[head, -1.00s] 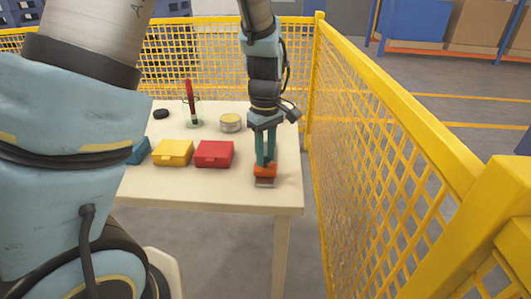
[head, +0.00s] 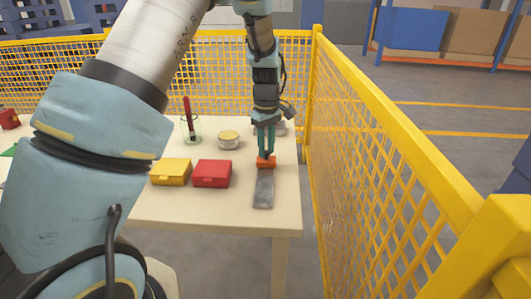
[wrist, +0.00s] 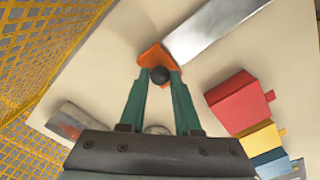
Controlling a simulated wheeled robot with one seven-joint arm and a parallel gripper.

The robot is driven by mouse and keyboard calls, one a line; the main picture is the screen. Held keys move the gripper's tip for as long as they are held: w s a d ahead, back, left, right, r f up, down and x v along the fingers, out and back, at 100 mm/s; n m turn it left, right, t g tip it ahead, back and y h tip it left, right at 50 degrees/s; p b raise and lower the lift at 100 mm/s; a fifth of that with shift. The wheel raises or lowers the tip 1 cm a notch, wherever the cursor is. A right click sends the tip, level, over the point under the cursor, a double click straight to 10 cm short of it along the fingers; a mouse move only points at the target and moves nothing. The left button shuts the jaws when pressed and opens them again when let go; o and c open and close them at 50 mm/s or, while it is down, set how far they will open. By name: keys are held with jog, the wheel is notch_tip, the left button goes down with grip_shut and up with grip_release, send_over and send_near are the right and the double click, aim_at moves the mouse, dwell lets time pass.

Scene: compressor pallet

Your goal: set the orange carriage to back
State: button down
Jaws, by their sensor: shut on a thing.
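The orange carriage (head: 266,163) sits on a grey metal rail (head: 263,190) near the right side of the table. A long bare stretch of rail lies on the near side of the carriage. In the wrist view the orange carriage (wrist: 152,55) is at the far end of the rail (wrist: 215,25), and I see no rail beyond it between the fingers. My gripper (head: 266,154) points down from above. Its green fingers are shut on the carriage's dark round knob (wrist: 159,75). The fingers partly hide the carriage.
A red box (head: 212,174) and a yellow box (head: 171,172) stand left of the rail. A round tin (head: 228,140) and a glass with a red-handled tool (head: 190,128) stand behind. A yellow mesh fence (head: 375,165) runs close along the right.

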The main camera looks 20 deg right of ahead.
jog(key=shift+w+d, duration=0.15)
jog(key=shift+w, duration=0.2)
jog(key=c, duration=0.6)
grip_release()
notch_tip(320, 180, up, 11)
jog(key=shift+f+b, duration=0.1)
jog(key=shift+b, duration=0.75)
